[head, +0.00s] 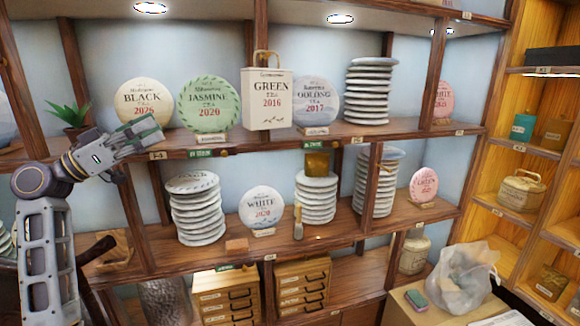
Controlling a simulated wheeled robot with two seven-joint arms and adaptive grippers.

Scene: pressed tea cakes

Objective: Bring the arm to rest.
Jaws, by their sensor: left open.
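My left arm comes in from the left, and its gripper (146,134) is at the upper shelf, below the round black tea cake (143,98) and left of the jasmine tea cake (203,104). The gripper looks empty, with its jaws open. From this view I cannot tell whether it touches the shelf edge. My right gripper is not in view.
A potted plant (70,116) stands close behind my left arm. The upper shelf also holds a green tea box (267,100), an oolong cake (316,101) and a stack of cakes (367,92). A plastic bag (466,276) lies at right.

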